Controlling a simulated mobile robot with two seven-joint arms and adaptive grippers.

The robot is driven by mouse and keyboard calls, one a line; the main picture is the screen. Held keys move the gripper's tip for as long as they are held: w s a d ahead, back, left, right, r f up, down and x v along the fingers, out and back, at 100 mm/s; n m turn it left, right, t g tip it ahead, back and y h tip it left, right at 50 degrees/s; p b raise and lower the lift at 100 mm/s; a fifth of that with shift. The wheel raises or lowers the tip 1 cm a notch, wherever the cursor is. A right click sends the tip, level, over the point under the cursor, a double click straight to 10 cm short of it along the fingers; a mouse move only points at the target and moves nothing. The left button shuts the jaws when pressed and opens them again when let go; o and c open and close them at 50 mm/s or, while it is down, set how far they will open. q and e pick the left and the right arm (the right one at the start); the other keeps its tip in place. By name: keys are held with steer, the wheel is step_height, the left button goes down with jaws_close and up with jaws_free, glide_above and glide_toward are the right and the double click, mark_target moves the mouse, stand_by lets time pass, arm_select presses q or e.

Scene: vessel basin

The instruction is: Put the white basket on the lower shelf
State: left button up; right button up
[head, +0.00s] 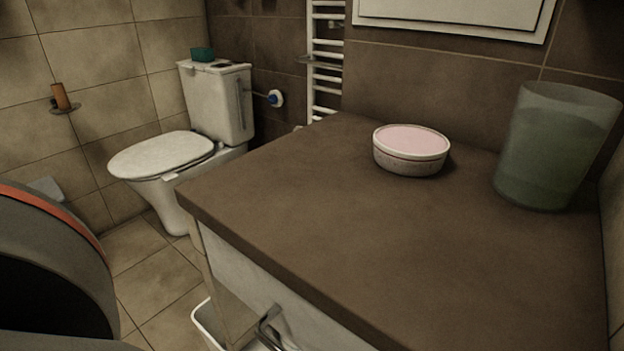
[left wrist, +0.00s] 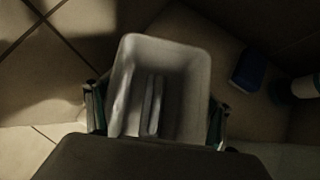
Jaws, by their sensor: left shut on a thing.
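The white basket (left wrist: 190,65) fills the middle of the left wrist view, seen from above. A few thin white items stand or lean inside it. My left gripper (left wrist: 157,115) has a finger at each side of the basket and is shut on it. In the head view only part of the white basket (head: 203,322) shows, low beside the cabinet's front. The lower shelf cannot be clearly made out; a plain brownish surface (left wrist: 222,48) lies behind the basket in the left wrist view. My right gripper is not in view.
The brown countertop (head: 300,210) holds a round pink-topped container (head: 411,150) and a greenish tumbler (head: 555,150). A toilet (head: 165,155) stands at the back left. A blue item (left wrist: 247,71) lies right of the basket.

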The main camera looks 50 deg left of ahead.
arm_select(q)
steer(key=shift+f, duration=0.4)
steer(key=o, duration=1.8)
steer(key=shift+r, duration=0.1)
